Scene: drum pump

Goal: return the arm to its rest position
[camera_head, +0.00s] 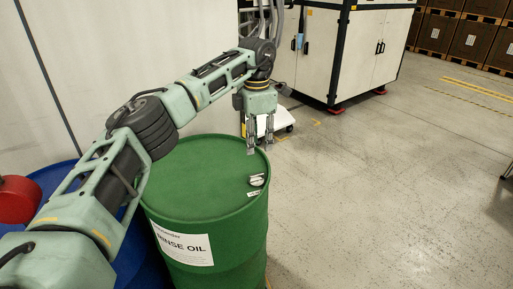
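My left arm (150,125) reaches in from the lower left, over the green drum. My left gripper (259,148) points down above the right rear rim of the drum. Its two fingers are apart, and I see nothing between them. The green drum (187,178) stands upright and has a white label (184,247) reading "RINSE OIL". A small round cap or bung (257,181) shows on its lid near the right edge, a little in front of the gripper. My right gripper is not in view.
A blue drum (60,180) and a red round object (17,199) are at the left, partly behind my arm. A white cabinet machine (350,45) stands at the back. Stacked brown crates (470,40) are at the far right. The floor (390,190) at the right is clear.

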